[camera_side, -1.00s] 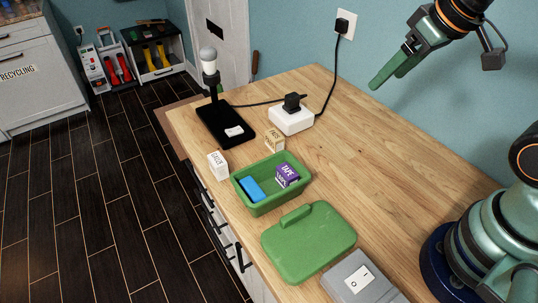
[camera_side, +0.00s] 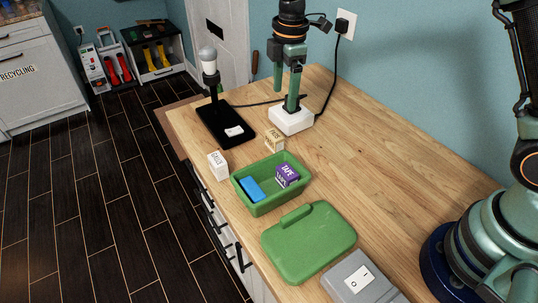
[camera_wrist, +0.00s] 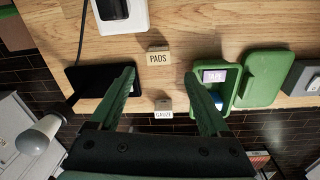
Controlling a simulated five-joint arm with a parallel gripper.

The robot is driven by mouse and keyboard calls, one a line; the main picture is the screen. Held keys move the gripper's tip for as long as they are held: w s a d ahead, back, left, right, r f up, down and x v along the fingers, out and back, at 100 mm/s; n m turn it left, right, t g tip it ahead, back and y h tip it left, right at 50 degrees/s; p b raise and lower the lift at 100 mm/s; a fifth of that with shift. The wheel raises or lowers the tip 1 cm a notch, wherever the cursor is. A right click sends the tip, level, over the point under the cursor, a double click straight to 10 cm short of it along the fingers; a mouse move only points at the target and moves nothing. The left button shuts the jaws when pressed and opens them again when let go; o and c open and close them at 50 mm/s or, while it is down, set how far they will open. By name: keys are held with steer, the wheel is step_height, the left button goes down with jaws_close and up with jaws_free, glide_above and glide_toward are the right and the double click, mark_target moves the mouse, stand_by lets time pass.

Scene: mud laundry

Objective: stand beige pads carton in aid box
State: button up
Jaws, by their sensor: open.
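The beige pads carton (camera_side: 274,140) stands on the wooden counter just behind the aid box. In the wrist view the carton (camera_wrist: 158,56) lies ahead of my fingers, between their lines, with its PADS label showing. The green aid box (camera_side: 262,208) is open and holds a purple tape carton (camera_side: 287,175) and a blue item (camera_side: 251,188). In the wrist view the aid box (camera_wrist: 229,92) is to the right of the carton. My gripper (camera_side: 285,100) points down above the counter, higher than the carton; it is open and empty, and also shows in the wrist view (camera_wrist: 160,78).
A white gauze carton (camera_side: 217,165) stands left of the box. The green lid (camera_side: 308,242) and a grey switch box (camera_side: 360,282) lie in front. A white power block (camera_side: 291,121) with a cord and a black lamp base (camera_side: 225,125) stand behind. The right counter is clear.

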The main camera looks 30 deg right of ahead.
mark_target(275, 134)
steer(key=f, duration=0.1)
steer(key=a+f+n, duration=0.1)
steer(key=w+f+n, duration=0.1)
steer(key=f, duration=0.1)
steer(key=shift+w+a+g, duration=0.1)
steer(key=shift+a+g, duration=0.2)
steer(key=shift+f, duration=3.8)
steer(key=c, duration=0.8)
steer(key=shift+r, duration=0.1)
steer(key=shift+c, duration=0.2)
steer(key=shift+r, duration=2.9)
steer(key=shift+a, duration=0.1)
